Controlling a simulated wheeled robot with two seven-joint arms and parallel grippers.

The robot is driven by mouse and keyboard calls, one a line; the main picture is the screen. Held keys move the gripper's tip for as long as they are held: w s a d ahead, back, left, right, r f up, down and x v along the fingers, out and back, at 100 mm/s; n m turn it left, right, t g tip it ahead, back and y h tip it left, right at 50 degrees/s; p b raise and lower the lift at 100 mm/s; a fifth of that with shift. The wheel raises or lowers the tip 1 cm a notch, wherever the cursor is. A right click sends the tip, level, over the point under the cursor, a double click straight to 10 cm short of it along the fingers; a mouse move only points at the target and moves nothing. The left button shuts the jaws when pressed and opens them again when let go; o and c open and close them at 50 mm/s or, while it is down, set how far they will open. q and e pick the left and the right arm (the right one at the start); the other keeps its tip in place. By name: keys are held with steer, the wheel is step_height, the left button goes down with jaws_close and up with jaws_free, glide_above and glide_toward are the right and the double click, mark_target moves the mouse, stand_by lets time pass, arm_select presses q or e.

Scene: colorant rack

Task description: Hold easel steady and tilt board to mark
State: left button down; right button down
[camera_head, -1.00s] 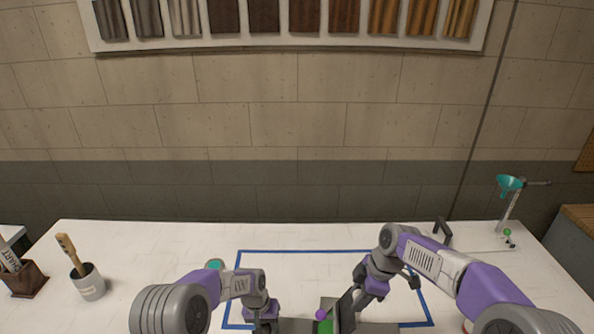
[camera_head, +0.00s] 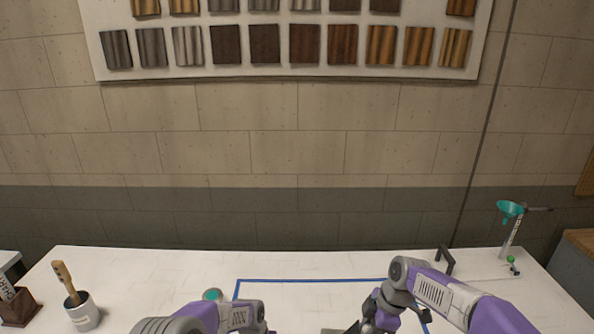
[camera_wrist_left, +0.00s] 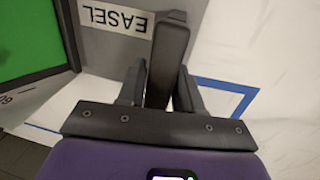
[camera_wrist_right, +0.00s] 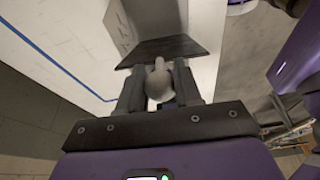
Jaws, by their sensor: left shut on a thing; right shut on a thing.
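The easel (camera_wrist_left: 108,45) is a grey body with an EASEL label, seen in the left wrist view. My left gripper (camera_wrist_left: 160,88) is shut on a dark upright bar of it. A green panel (camera_wrist_left: 30,40) shows at the left of that view. In the right wrist view my right gripper (camera_wrist_right: 158,85) is shut on a pale rounded knob (camera_wrist_right: 159,82), with a dark plate (camera_wrist_right: 160,48) just beyond it. Which part of the board this plate is, I cannot tell. The mark is not visible. In the head view the easel is mostly below the frame.
A blue outline (camera_head: 310,281) marks the white table (camera_head: 150,265). A brush cup (camera_head: 83,314) and a brown holder (camera_head: 18,308) stand at the left. A teal funnel on a stand (camera_head: 510,210) is at the back right, near a dark bracket (camera_head: 445,260).

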steer(key=shift+d+f, duration=0.15)
steer(key=shift+d, duration=0.2)
steer(key=shift+s+d+f, duration=0.1)
steer(key=shift+d+f, duration=0.3)
steer(key=shift+d, duration=0.35)
steer(key=shift+d+f, duration=0.1)
steer(key=shift+d, duration=0.05)
steer(key=shift+s+d+f, duration=0.1)
steer(key=shift+d+f, duration=0.35)
steer(key=shift+d, duration=0.25)
steer(key=shift+s+d+f, duration=0.1)
steer(key=shift+d+f, duration=0.45)
steer(key=shift+d, duration=0.35)
